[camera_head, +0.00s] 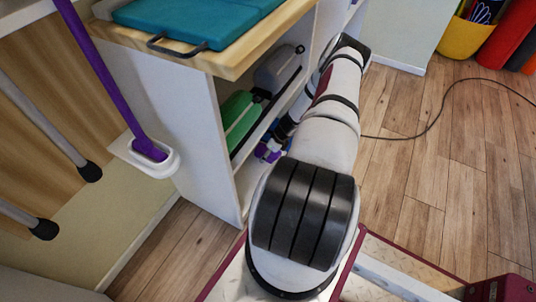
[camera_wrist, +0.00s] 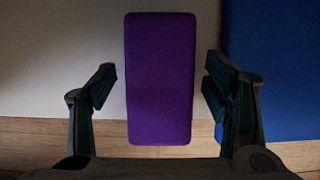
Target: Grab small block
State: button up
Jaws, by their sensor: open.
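A purple block (camera_wrist: 160,80), upright and rectangular, fills the middle of the wrist view. My gripper (camera_wrist: 160,84) is open, with one finger on each side of the block and a visible gap at both sides. I cannot tell how deep the block sits between the fingers. A larger blue block or panel (camera_wrist: 275,70) stands right of it, behind the right finger. In the head view my arm reaches into the white shelf unit (camera_head: 238,188), and its end is mostly hidden there. Small purple and blue patches show beside it.
Green and grey items (camera_head: 240,117) lie on the shelf near my arm. The shelf's side panel and wooden top (camera_head: 215,60) stand close to the left. A teal pad (camera_head: 195,18) lies on top. A black cable (camera_head: 440,118) crosses the wooden floor at right.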

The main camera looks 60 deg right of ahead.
jog(key=shift+f, duration=0.1)
jog(key=shift+c, duration=0.2)
jog(key=c, duration=1.2)
